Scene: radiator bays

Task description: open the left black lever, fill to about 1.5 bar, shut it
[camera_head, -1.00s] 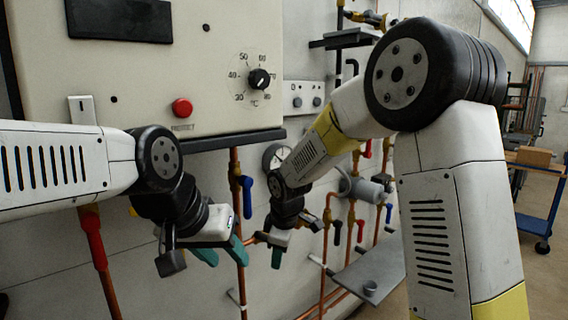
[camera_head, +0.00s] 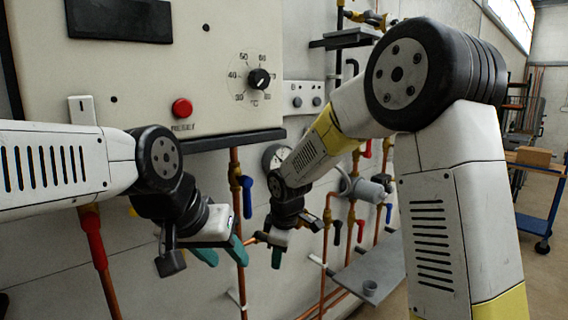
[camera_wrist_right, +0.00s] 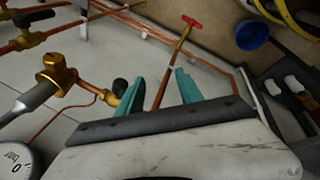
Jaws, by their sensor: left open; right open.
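The pressure gauge (camera_head: 274,157) shows behind my right arm in the head view, partly covered. In the right wrist view the gauge (camera_wrist_right: 14,165) is cut off at the lower left, with "bar" and 0 on its face; no needle reading can be made out. A black-ended part on a brass fitting (camera_wrist_right: 120,86) is just left of my right gripper (camera_wrist_right: 160,82), apparently the left black lever seen end-on. The gripper is open, with a copper pipe showing between its teal fingers. Another black lever (camera_head: 337,232) hangs on a pipe further right. My left gripper (camera_head: 222,253) is open and empty below the boiler.
The boiler (camera_head: 140,85) with its red reset button (camera_head: 182,108) fills the upper left. Blue lever (camera_head: 247,196) and red-handled valve (camera_head: 95,240) sit on nearby pipes. A grey shelf (camera_head: 372,268) is low at the right. In the wrist view a red tap (camera_wrist_right: 192,22) is ahead.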

